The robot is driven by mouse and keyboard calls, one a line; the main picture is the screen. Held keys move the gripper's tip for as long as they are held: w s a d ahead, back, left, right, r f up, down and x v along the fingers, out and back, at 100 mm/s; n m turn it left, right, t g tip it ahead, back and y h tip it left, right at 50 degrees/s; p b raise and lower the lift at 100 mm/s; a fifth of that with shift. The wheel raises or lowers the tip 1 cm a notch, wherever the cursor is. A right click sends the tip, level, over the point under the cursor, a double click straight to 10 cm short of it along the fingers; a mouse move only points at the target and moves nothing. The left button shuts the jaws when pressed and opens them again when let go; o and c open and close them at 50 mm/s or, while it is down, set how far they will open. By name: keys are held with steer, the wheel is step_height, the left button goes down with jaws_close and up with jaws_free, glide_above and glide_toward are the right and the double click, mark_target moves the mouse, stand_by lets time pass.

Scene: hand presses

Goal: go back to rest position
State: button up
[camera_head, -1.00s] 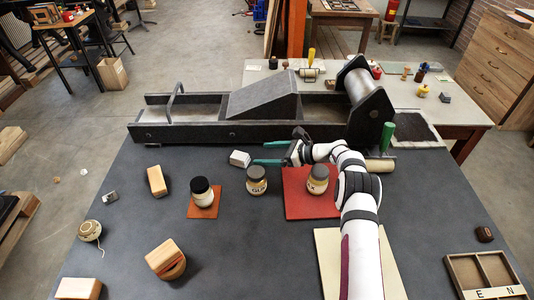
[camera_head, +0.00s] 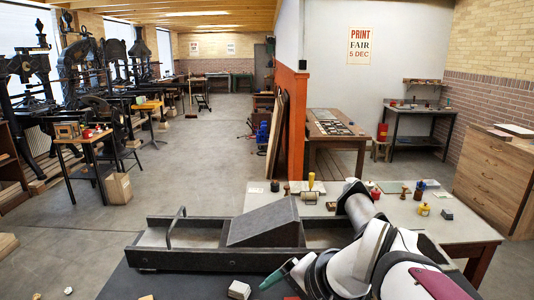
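My gripper (camera_head: 284,275) is at the bottom of the head camera view, just in front of the press. One green finger shows clearly; the second finger is hidden or out of the picture, so its opening cannot be judged. My white arm fills the lower right and hides the right part of the press. A small pale block (camera_head: 239,290) lies on the dark table to the left of the gripper, apart from it. Nothing is visibly held.
The grey proof press (camera_head: 195,257) with its sloped wedge (camera_head: 262,222) stands along the table's far side. Behind it, a pale table (camera_head: 433,227) carries bottles and a yellow-handled roller. Most of the near tabletop is out of view.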

steer(key=s+d+f+n+g+h, duration=0.1)
steer(key=s+f+g, duration=0.1)
steer(key=s+f, duration=0.3)
steer(key=s+d+f+n+g+h, duration=0.1)
steer(key=s+f, duration=0.3)
steer(key=s, duration=1)
steer(key=shift+s+d+f+n+g, duration=0.35)
steer(key=shift+d+n+g, duration=0.15)
steer(key=shift+d+g, duration=0.3)
